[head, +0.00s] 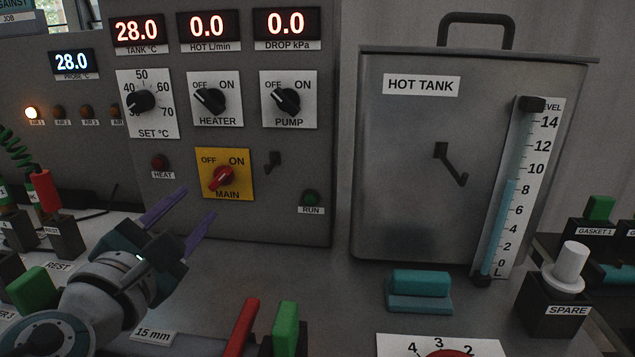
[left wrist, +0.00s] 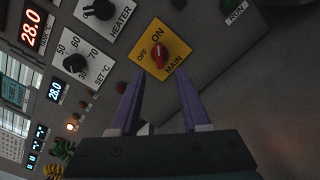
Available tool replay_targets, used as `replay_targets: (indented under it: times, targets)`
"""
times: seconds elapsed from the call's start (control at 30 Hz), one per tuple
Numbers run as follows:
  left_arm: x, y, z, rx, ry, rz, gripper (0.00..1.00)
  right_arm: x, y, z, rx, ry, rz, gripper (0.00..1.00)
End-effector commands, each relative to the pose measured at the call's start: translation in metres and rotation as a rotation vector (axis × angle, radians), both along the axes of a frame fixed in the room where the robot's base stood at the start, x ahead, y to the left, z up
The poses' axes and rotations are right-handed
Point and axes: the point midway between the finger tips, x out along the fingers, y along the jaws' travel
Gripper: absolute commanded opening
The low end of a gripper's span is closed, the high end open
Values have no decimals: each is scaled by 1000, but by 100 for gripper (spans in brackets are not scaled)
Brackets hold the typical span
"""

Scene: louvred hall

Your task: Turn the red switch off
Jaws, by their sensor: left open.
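The red switch (head: 222,178) is a rotary knob on the yellow MAIN plate (head: 240,187) low on the grey control panel. Its bar slants up to the right, toward the ON mark. The red switch also shows in the left wrist view (left wrist: 157,54), ahead of the fingertips and roughly centred between them. My left gripper (head: 198,203) is open and empty, its purple fingers pointing at the panel just below and left of the plate. The fingers (left wrist: 157,84) are apart from the knob. My right gripper is not in view.
The black HEATER (head: 211,100) and PUMP (head: 287,101) knobs sit above the plate. A small dark hook (head: 272,160) juts out at its right. The hot tank (head: 400,150) stands to the right. A red rod (head: 242,328) and a green block (head: 286,328) stand in front.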

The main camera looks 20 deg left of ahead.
Motion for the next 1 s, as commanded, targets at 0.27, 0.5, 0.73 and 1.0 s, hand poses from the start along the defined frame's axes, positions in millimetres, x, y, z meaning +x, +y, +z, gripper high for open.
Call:
replay_targets:
  times: [0.27, 0.5, 0.73, 1.0]
  targets:
    - [37, 9, -1, -6, -5, 4, 46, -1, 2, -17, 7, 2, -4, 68]
    - [70, 17, -2, -7, -5, 4, 46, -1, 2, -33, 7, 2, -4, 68]
    - [80, 19, 0, -7, -2, 3, 46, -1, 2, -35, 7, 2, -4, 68]
    - [86, 20, 0, -8, 0, 1, 46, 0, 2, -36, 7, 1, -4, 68]
